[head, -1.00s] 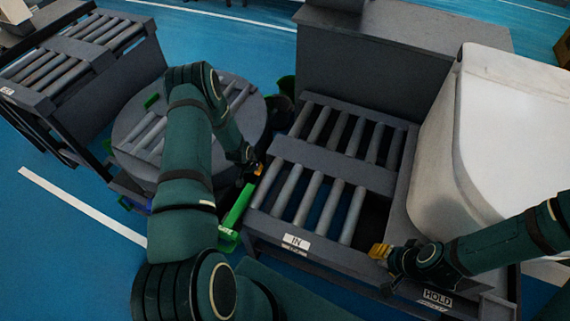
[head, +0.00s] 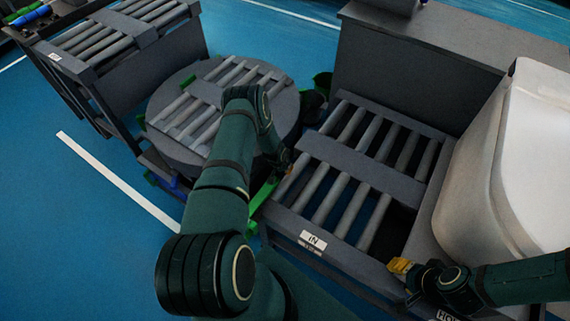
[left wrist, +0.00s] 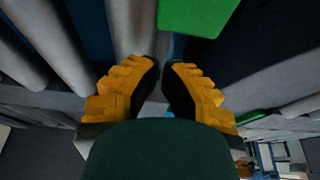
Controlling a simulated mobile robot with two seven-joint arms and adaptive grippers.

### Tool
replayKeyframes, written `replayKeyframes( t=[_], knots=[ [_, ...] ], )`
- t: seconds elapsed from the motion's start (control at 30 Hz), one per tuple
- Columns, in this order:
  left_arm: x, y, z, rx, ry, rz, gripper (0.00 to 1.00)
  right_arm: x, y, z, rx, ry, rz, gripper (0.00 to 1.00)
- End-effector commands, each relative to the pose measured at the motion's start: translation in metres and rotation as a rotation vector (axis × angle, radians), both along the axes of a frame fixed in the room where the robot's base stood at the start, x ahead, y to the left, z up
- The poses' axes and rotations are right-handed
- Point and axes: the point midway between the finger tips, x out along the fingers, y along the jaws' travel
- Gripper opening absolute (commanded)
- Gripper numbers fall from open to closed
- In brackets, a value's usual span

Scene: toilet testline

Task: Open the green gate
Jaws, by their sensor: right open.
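The green gate, a bright green bar (head: 262,196), stands in the head view between the round roller table and the left edge of the IN conveyor. My left arm partly covers it. My left gripper (head: 287,161) is near its upper end, small and partly hidden. In the left wrist view, a green piece (left wrist: 197,14) lies beyond the yellow fingers (left wrist: 161,68). A narrow gap shows between the fingertips, with nothing seen held. My right gripper (head: 402,268) is open beside the front right of the IN conveyor, and no held object shows.
The round roller table (head: 160,140) stands left of the IN conveyor (head: 365,180). Another roller conveyor (head: 105,58) is farther left. A large white toilet body (head: 530,165) stands at the right. A grey cabinet (head: 415,75) is behind. Blue floor is free at the lower left.

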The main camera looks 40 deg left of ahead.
Motion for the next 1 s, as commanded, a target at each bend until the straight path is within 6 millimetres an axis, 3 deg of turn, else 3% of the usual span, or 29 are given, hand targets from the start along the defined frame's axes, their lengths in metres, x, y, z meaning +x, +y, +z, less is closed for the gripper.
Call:
replayKeyframes(
  t=[0.23, 0.73, 0.87, 1.0],
  knots=[
    [-0.022, -0.002, 0.002, 0.000, -0.001, 0.000, 0.00, 0.002, 0.000, 0.007, -0.001, -0.005, -0.004, 0.47],
    [-0.031, -0.003, 0.002, 0.000, 0.000, 0.001, 0.00, 0.003, 0.000, 0.010, -0.002, -0.007, -0.005, 0.47],
    [-0.060, -0.006, 0.003, -0.002, 0.007, 0.002, 0.00, 0.006, -0.001, 0.019, -0.002, -0.012, -0.009, 0.47],
    [-0.104, -0.011, 0.003, -0.004, 0.012, 0.003, 0.00, 0.009, -0.002, 0.031, -0.004, -0.021, -0.016, 0.47]
  ],
)
